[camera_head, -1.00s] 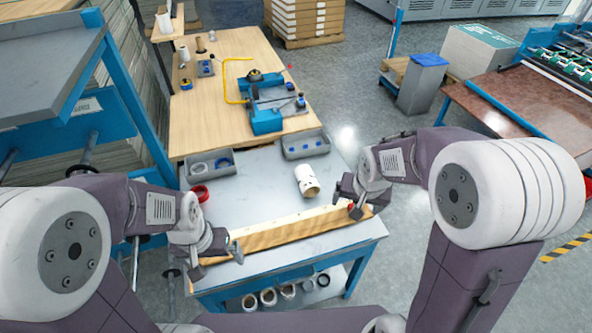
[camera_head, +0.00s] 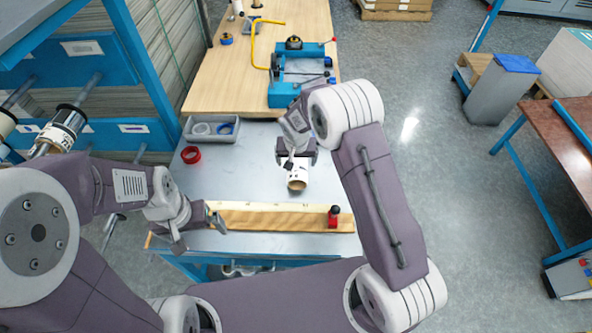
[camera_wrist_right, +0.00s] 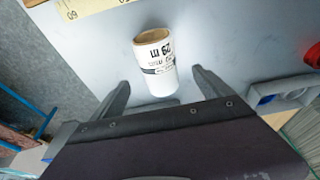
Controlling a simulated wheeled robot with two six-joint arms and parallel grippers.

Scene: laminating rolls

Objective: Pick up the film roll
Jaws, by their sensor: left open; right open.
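The film roll (camera_head: 298,181) is a white cylinder with dark print and a brown core, lying on the grey tabletop (camera_head: 255,150). It also shows in the right wrist view (camera_wrist_right: 157,67), its open core end facing away from the gripper. My right gripper (camera_head: 297,160) is open over the roll; in the wrist view its fingers (camera_wrist_right: 161,82) stand on either side of the roll's near end, with gaps visible. The near end is partly hidden in the head view. My left gripper (camera_head: 197,233) is open and empty at the table's front left, by the wooden strip.
A wooden strip with a ruler (camera_head: 270,217) lies along the front edge, with a red and black tool (camera_head: 334,215) on it. A red ring (camera_head: 191,155) and a grey tray (camera_head: 198,135) are at the left. A blue device (camera_head: 290,95) stands on the wooden bench behind.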

